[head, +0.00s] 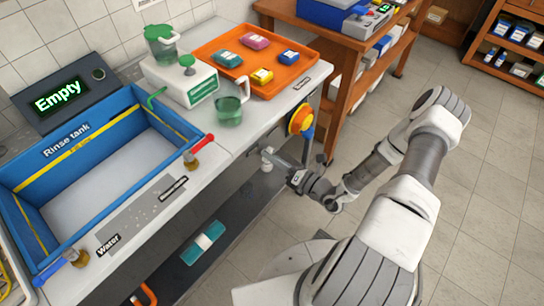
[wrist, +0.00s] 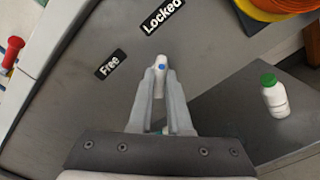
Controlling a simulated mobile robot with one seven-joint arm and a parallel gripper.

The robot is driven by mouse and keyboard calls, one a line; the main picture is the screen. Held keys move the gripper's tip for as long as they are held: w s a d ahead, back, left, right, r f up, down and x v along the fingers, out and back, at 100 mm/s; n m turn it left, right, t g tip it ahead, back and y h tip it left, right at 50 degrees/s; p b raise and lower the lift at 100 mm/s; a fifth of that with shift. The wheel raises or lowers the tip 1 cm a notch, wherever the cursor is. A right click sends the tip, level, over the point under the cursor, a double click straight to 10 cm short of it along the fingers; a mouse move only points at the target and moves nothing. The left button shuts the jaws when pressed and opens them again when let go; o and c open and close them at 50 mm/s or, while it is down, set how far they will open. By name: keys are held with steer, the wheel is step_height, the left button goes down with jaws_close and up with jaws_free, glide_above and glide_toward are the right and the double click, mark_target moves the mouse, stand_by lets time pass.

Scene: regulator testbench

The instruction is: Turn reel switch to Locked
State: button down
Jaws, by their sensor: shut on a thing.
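The reel switch (wrist: 162,68) is a small white lever with a blue dot on the grey side panel of the bench. My gripper (wrist: 161,78) is shut on it, one finger on each side. The fingers hide the lower part of the switch. In the head view my gripper (head: 272,157) is at the bench's front, below the orange and yellow reel (head: 300,118); the switch is too small to make out there.
A white bottle with a green cap (wrist: 274,98) stands right of my gripper in the wrist view. A red-handled tap (head: 198,150) sticks out at the blue rinse tank (head: 115,115). An orange tray (head: 205,52) lies on the bench.

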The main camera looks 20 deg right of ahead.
steer(key=c, duration=0.9)
jaws_free()
steer(key=shift+o, duration=0.2)
steer(key=shift+s+d, duration=0.1)
steer(key=v, duration=1.7)
steer(key=shift+p, duration=0.3)
steer(key=shift+r, duration=0.1)
